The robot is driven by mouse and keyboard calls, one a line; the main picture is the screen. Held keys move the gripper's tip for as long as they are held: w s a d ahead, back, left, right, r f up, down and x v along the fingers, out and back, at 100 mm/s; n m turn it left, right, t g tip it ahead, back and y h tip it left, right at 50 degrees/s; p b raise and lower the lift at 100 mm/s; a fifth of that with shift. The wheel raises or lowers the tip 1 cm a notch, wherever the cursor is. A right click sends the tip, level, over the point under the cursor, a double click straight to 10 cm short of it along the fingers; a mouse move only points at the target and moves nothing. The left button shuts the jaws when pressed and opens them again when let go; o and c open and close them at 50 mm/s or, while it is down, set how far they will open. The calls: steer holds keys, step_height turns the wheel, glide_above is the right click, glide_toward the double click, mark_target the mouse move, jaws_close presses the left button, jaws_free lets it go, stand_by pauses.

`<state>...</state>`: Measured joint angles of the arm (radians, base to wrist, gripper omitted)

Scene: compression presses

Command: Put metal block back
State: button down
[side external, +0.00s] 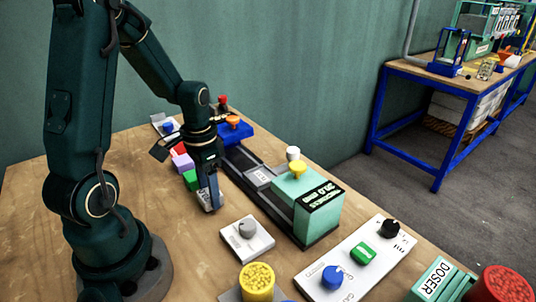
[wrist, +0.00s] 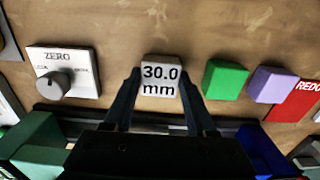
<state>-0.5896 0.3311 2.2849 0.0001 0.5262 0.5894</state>
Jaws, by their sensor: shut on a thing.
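The metal block (wrist: 160,78) is light grey and marked "30.0 mm". In the wrist view it sits between the two fingertips of my gripper (wrist: 161,88), which is shut on it. In the side external view my gripper (side external: 208,188) points down and the block (side external: 207,206) shows at its tips, low over the wooden table. I cannot tell whether the block touches the table. It is in line with the green block (wrist: 226,79) and the purple block (wrist: 273,85), with a gap between it and the green one.
The thickness gauge (side external: 306,196) with a teal head and dark rail stands right of my gripper. A ZERO knob panel (wrist: 64,73) is left of the block in the wrist view. A button panel (side external: 356,258) and a yellow container (side external: 257,283) are nearer the front.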

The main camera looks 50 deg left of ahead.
steer(key=shift+f, duration=0.15)
steer(key=shift+c, duration=1)
jaws_free()
step_height(320, 180, up, 11)
steer(key=s+d+r+t, duration=0.2)
steer(key=d, duration=0.4)
steer(key=s+d+r+t, duration=0.1)
steer(key=s+d+t, duration=0.1)
steer(key=d, duration=0.4)
steer(key=shift+d+r+t, duration=0.3)
steer(key=shift+r+t, duration=0.1)
steer(key=shift+t, duration=0.4)
steer(key=shift+s, duration=0.1)
